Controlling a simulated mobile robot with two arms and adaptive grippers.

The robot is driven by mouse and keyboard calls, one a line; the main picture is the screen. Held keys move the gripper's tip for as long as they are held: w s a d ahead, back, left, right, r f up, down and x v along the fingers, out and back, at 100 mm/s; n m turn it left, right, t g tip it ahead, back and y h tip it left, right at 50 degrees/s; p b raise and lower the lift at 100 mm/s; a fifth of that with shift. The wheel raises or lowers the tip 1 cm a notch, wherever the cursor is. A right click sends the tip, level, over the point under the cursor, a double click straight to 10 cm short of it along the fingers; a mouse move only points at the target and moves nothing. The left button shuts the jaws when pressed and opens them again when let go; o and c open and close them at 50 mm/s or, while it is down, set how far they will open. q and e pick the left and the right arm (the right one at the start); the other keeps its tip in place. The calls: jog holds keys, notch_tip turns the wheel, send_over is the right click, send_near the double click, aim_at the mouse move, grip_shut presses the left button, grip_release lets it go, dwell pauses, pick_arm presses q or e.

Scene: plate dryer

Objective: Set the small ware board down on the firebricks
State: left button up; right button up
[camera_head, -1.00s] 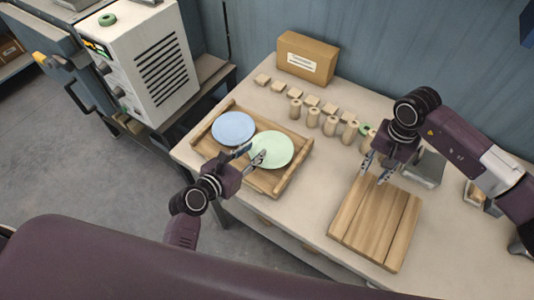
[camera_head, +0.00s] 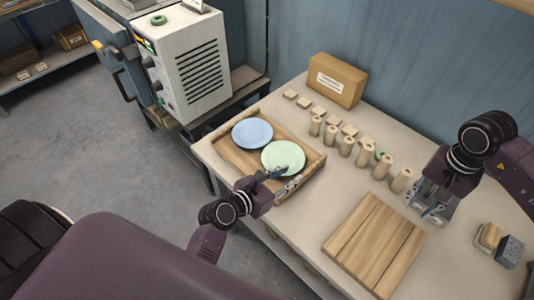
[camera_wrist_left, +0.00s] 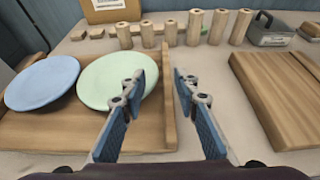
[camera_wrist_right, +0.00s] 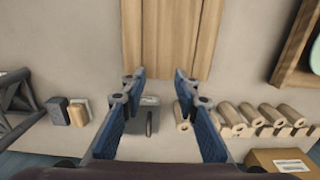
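A rimmed wooden tray (camera_head: 312,165) carries a blue plate (camera_head: 252,133) and a green plate (camera_head: 283,157). A slatted plank board (camera_head: 373,243) lies flat on the table to the right. I cannot tell which is the small ware board, nor identify the firebricks; small tan blocks (camera_head: 320,111) lie along the back. My left gripper (camera_head: 291,176) is open at the tray's right side; in the left wrist view the tray's rim (camera_wrist_left: 169,105) shows between its fingers. My right gripper (camera_head: 424,212) is open and empty, beyond the plank board by a grey caddy (camera_wrist_right: 149,101).
Several tan cylinders (camera_head: 364,155) stand in a row behind the tray and plank board. A cardboard box (camera_head: 337,80) stands at the back. Right lie a tan block (camera_head: 490,236) and a dark block (camera_head: 510,251). A white cabinet (camera_head: 187,65) stands left of the table.

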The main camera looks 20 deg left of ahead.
pick_arm(q)
jog(key=shift+s+d+r, duration=0.1)
jog(key=shift+d, duration=0.15)
jog(key=shift+a, duration=0.1)
pick_arm(e)
notch_tip(320, 180, up, 5)
jog(key=shift+r, duration=0.1)
